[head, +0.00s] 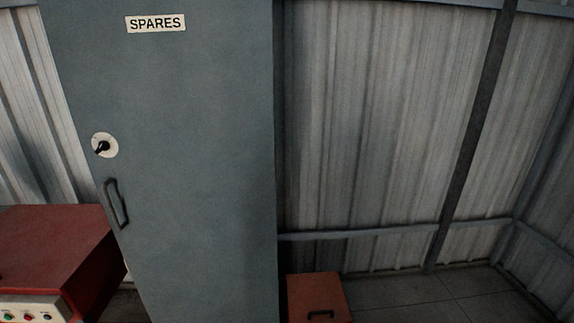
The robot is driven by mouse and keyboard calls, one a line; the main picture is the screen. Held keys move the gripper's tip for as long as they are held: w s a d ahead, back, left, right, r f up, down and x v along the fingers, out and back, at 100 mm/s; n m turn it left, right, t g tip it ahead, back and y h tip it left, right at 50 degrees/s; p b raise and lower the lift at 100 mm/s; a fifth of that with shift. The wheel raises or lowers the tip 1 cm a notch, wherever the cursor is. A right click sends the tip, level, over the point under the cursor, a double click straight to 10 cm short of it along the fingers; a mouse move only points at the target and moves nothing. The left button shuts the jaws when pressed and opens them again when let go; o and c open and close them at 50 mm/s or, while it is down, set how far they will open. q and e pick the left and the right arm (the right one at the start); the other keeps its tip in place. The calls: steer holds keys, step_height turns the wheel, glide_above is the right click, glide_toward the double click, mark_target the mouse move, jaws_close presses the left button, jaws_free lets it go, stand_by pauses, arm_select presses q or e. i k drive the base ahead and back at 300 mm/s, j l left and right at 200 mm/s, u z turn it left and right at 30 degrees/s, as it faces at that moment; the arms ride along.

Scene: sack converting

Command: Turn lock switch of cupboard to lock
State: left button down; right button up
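The grey cupboard (190,190) stands left of the middle in the head view, with its door shut and a SPARES label (155,23) near the top. Its lock switch (102,147) is a small black knob on a round pale plate at the door's left side. The knob's lever looks tilted, its lower end toward the left. Any lock markings on the plate are too small to read. A dark bar handle (116,204) sits below the switch. Neither of my grippers shows in the head view.
A red machine (55,245) with a button panel (32,309) stands at the lower left, close to the cupboard. An orange box (319,292) with a dark handle is on the floor right of the cupboard. Tiled floor (450,295) at the right is clear before the corrugated wall (380,110).

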mark_target(103, 145)
steer(key=u, duration=1.25)
steer(key=i+j+z, duration=0.25)
steer(key=j, duration=0.55)
steer(key=i+j+z, duration=0.15)
steer(key=j+z, duration=0.15)
steer(key=j, duration=0.5)
steer(key=j+z, duration=0.25)
steer(key=j, duration=0.55)
